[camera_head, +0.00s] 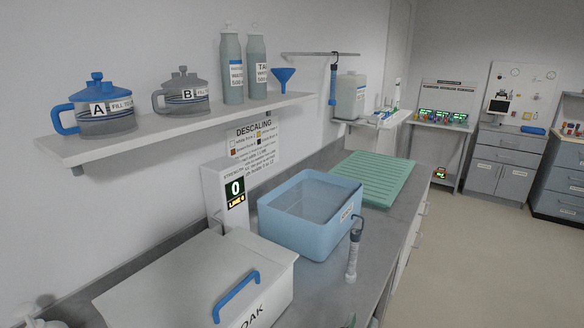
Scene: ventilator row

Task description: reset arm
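My arm and my gripper do not show clearly in this head view, so its pose and fingers cannot be seen. A small pale rounded shape (45,323) shows at the bottom left edge, too cut off to identify. A long grey counter (335,290) runs along the wall. On it are a white box (190,275) with a blue handle and a label ending in "OAK", a blue open basin (300,238), and a grey wand (352,258) with a dark hooked top, upright in front of the basin.
A green ribbed drain mat (375,178) lies beyond the basin. A white display unit (228,195) reads 0. A wall shelf (190,127) holds jugs A (105,108) and B (183,95), two bottles and a blue funnel (284,78). The floor (480,250) at right is clear.

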